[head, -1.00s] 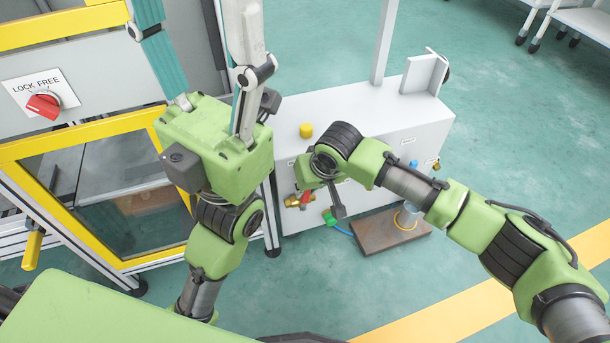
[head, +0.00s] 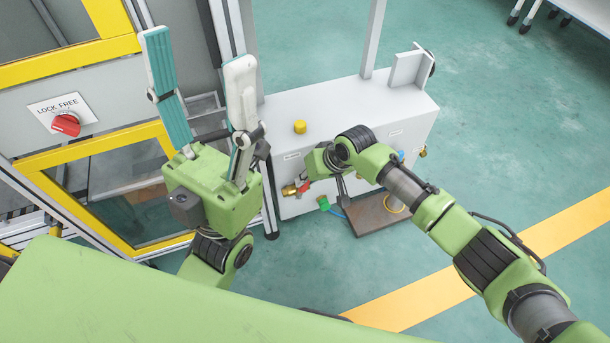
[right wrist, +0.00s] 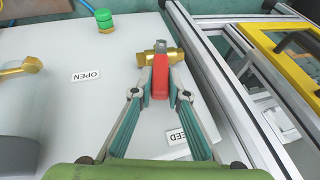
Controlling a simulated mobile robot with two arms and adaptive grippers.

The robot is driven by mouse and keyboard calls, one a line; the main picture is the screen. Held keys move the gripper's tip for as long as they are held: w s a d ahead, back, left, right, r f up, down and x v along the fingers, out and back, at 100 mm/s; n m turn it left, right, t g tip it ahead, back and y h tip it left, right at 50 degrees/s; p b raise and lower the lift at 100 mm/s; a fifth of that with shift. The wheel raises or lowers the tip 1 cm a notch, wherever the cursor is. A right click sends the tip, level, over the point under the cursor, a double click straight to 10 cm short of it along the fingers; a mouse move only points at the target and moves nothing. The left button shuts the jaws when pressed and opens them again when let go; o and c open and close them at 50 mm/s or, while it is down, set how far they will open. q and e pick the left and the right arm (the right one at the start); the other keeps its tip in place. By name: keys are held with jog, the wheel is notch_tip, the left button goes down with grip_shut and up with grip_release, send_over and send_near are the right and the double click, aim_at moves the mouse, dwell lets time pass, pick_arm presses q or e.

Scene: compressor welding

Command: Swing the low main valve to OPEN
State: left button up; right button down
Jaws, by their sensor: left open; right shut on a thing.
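The low main valve is a brass body (head: 289,190) with a red handle (head: 304,187), low on the front of a white cabinet. In the right wrist view, the brass valve body (right wrist: 172,55) and red handle (right wrist: 159,78) are close up. My right gripper (right wrist: 160,92) is shut on the red handle, one finger on each side. An OPEN label (right wrist: 86,76) is on the panel left of the handle. A second label (right wrist: 178,137) is partly hidden behind a finger. My left gripper (head: 199,62) is open, empty and pointing up, away from the valve.
The white cabinet (head: 330,110) carries a yellow knob (head: 300,127) on top. A green fitting (right wrist: 104,18) and brass lever (right wrist: 22,68) are near the valve. A yellow-framed machine with a red LOCK/FREE switch (head: 66,123) stands left. Open floor (head: 520,130) lies right.

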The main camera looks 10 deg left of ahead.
jog(key=shift+w+d+f+y, duration=0.1)
jog(key=shift+d+y, duration=0.15)
jog(key=shift+y, duration=0.05)
jog(key=shift+w+d+f+g+y, duration=0.15)
jog(key=shift+d+f+g+y, duration=0.1)
jog(key=shift+g+y, duration=0.05)
jog(key=shift+w+d+f+m+g+y+b, duration=0.25)
jog(key=shift+y+b, duration=0.25)
jog(key=shift+b, duration=0.25)
jog(key=shift+w+d+f+m+g+y+b, duration=0.15)
jog(key=shift+d+g+y+b, duration=0.2)
jog(key=shift+y+b, duration=0.25)
jog(key=shift+r, duration=0.1)
jog(key=c, duration=2)
grip_release()
jog(key=shift+o, duration=0.2)
jog(key=shift+r, duration=0.1)
jog(key=v, duration=1.2)
